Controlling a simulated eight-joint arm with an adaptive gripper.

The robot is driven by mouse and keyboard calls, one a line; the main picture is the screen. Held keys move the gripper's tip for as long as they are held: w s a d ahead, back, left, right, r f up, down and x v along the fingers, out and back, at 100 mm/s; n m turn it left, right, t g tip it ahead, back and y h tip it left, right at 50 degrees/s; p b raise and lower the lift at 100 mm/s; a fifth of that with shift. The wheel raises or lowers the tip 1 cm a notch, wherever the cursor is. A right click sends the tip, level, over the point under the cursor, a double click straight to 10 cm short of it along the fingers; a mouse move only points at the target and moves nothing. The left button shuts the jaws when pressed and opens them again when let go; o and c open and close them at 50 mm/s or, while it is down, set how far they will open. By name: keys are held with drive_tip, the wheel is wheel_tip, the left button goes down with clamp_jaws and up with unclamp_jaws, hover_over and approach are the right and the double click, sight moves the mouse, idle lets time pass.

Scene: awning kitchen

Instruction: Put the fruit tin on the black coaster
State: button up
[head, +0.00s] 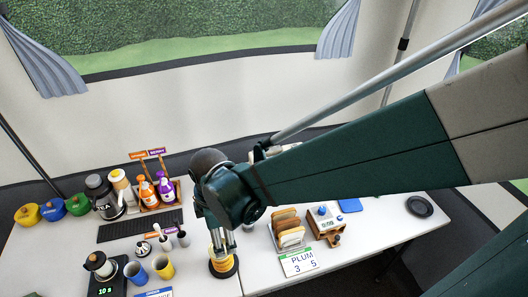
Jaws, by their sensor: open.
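My gripper (222,250) points down, with its fingers close to a round yellow-and-black thing (223,268) on the white table. The fingers and wrist partly cover this thing, and I cannot tell whether it is the fruit tin or whether the fingers touch it. No fruit tin can be made out for certain. A flat round black piece (420,206), which looks like the black coaster, lies at the right end of the table with nothing on it. My gripper is well to its left.
A toast rack (288,229), a wooden box with blue knobs (325,223) and a PLUM card (299,262) stand right of my gripper. Left are blue (136,272) and yellow cups (163,267), a bottle rack (156,193) and lidded pots (52,208).

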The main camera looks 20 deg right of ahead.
drive_tip(key=s+d+r+m+t, duration=0.2)
drive_tip(key=d+r+m+t, duration=0.4)
drive_tip(key=d+r+m, duration=1)
drive_tip(key=d+m, duration=0.2)
drive_tip(key=d, duration=0.2)
drive_tip(key=shift+d+r+t, duration=0.2)
drive_tip(key=shift+r+t, duration=0.1)
drive_tip(key=shift+r, duration=0.05)
